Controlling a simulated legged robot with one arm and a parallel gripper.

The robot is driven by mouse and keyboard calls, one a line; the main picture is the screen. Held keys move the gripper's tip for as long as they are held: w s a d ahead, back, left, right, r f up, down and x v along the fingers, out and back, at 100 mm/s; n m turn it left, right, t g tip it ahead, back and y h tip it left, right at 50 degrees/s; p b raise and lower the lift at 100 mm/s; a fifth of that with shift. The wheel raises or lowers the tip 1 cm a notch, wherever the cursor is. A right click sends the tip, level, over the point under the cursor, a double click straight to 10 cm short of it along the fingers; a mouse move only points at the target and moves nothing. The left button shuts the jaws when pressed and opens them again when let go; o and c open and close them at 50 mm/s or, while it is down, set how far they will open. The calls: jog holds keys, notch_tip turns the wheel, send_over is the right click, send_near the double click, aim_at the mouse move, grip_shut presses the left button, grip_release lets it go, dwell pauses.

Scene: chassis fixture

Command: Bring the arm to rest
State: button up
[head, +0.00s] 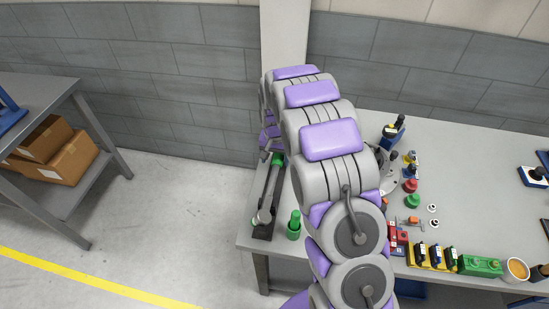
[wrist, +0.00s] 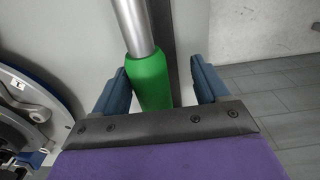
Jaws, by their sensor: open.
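My arm, grey with purple pads, stretches out over the workbench (head: 470,150) in the head view and hides most of my gripper there. In the wrist view my gripper (wrist: 158,78) is open, with one blue finger on each side. A green handle (wrist: 150,82) with a bright metal shaft (wrist: 132,25) lies between the fingers, closer to the left one. I cannot tell whether a finger touches it. In the head view a dark narrow tray (head: 266,205) lies at the bench's left end, with a long grey tool along it.
A round fixture (head: 388,183) stands right of my arm. Red and green knobs, yellow blocks, a green block (head: 480,265) and an orange-filled cup (head: 515,270) crowd the right front. A green bottle-like piece (head: 294,226) stands by the tray. A shelf with cardboard boxes (head: 57,153) is left, across open floor.

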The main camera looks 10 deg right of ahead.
notch_tip(320, 180, up, 8)
jog(key=p, duration=0.2)
jog(key=shift+r+p, duration=0.1)
jog(key=shift+p, duration=0.25)
jog(key=shift+r, duration=0.25)
jog(key=shift+s+r, duration=0.2)
jog(key=shift+r, duration=0.1)
jog(key=s+r+n, duration=0.1)
jog(key=s+r, duration=0.4)
jog(key=s, duration=0.5)
jog(key=s+d+r+n+g, duration=0.1)
jog(key=s+r, duration=0.4)
jog(key=s, duration=0.5)
jog(key=s+r+n, duration=0.1)
jog(key=s+r, duration=0.3)
jog(key=s, duration=0.6)
jog(key=s+n+g, duration=0.1)
jog(key=s, duration=1.1)
jog(key=shift+s, duration=0.3)
jog(key=shift+a, duration=0.1)
